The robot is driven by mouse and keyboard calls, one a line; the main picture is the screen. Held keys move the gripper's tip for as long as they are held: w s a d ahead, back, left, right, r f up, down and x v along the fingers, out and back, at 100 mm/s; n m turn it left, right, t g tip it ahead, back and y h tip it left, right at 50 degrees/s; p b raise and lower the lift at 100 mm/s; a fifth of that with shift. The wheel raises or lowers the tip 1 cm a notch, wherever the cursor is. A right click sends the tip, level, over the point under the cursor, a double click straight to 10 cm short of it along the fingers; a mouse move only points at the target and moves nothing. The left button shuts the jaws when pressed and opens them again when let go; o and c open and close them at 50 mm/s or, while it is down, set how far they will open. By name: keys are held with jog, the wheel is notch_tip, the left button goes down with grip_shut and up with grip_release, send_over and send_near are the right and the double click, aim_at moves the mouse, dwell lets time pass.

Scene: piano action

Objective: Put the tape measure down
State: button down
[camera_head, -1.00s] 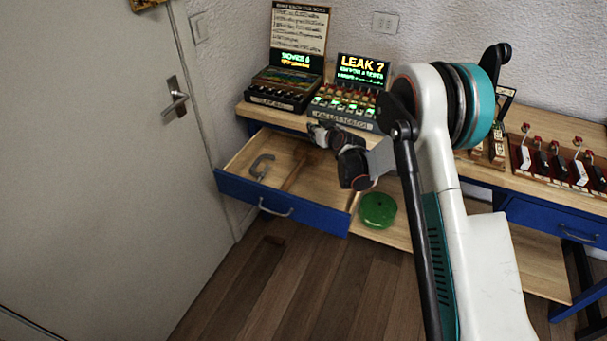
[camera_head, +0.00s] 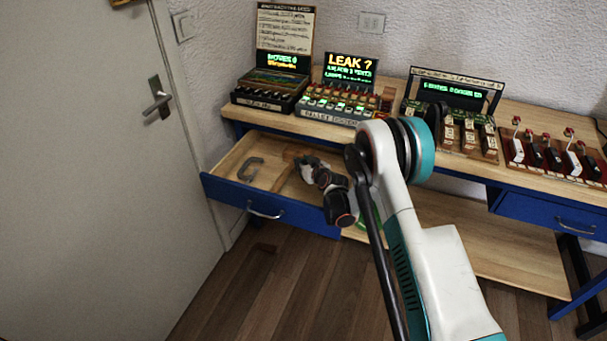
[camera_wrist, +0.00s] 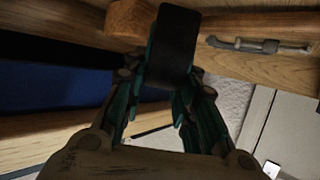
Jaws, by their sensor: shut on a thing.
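The tape measure (camera_wrist: 173,42) shows in the wrist view as a dark block between the fingertips. My gripper (camera_wrist: 170,82) is shut on it. In the head view my gripper (camera_head: 308,166) is at the open blue drawer (camera_head: 232,192), over its right part. The tape measure is too small and covered to make out there. In the wrist view I cannot tell whether it touches the drawer floor.
A grey C-clamp (camera_head: 252,168) lies in the drawer's left part, and a brown wooden object (camera_wrist: 130,22) lies close beside the tape measure. The drawer floor between them looks clear. Panels with displays (camera_head: 345,90) stand on the bench above.

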jog(key=shift+f+b, duration=0.65)
jog(key=shift+f, duration=1.3)
jog(key=shift+f, duration=0.15)
jog(key=c, duration=1.3)
grip_release()
